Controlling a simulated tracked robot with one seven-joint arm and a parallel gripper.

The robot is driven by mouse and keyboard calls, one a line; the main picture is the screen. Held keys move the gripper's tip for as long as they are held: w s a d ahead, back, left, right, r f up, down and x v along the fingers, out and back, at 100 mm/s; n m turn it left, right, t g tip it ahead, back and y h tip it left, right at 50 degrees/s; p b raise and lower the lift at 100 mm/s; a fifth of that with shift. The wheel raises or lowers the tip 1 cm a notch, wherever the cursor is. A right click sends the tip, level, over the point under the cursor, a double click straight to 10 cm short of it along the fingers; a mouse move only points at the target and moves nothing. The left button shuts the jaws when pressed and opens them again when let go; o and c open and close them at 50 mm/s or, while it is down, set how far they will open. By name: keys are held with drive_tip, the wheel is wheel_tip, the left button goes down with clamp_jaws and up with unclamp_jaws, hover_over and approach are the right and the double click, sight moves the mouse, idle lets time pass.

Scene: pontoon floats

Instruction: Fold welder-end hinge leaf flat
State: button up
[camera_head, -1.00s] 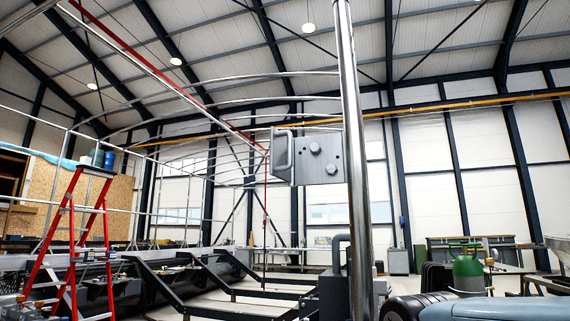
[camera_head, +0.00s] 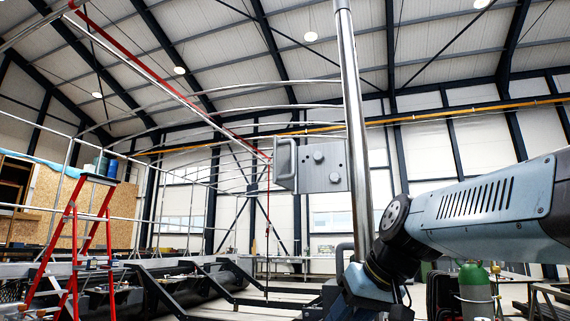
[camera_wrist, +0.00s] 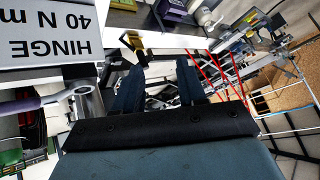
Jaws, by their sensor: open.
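A grey metal plate (camera_head: 335,167) with two round bolt heads stands out to the left of a shiny upright post (camera_head: 356,110) in the head view. It has a bar handle (camera_head: 286,158) at its left edge and looks like a hinge leaf, but I cannot tell if it is the welder-end one. My gripper (camera_wrist: 158,82) shows in the wrist view with two dark fingers apart and nothing between them. Its fingertips are outside the head view. A small brass-coloured piece (camera_wrist: 134,42) lies beyond the fingertips in the wrist view; I cannot tell what it is.
A sign (camera_wrist: 45,35) reading "HINGE 40 N m" appears upside down at the wrist view's upper left. A red stepladder (camera_head: 75,240) stands at the left. Dark frames (camera_head: 190,300) cross the floor.

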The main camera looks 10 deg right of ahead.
drive_tip(key=w+d+r+n+t+y, duration=0.15)
drive_tip(key=w+r, duration=0.35)
drive_tip(key=r, duration=0.6)
drive_tip(key=w+d+r+n+t+y, duration=0.1)
drive_tip(key=w+r+t+y, duration=0.3)
drive_tip(key=r, duration=0.6)
drive_tip(key=n+y, duration=0.3)
drive_tip(key=n, duration=0.2)
approach(293, 170)
wheel_tip(293, 170, up, 4)
drive_tip(key=s+d, duration=0.2)
drive_tip(key=shift+t+h, duration=0.25)
drive_tip(key=x, duration=1.3)
drive_tip(key=shift+w+r, duration=0.25)
drive_tip(key=shift+r, duration=0.05)
clamp_jaws()
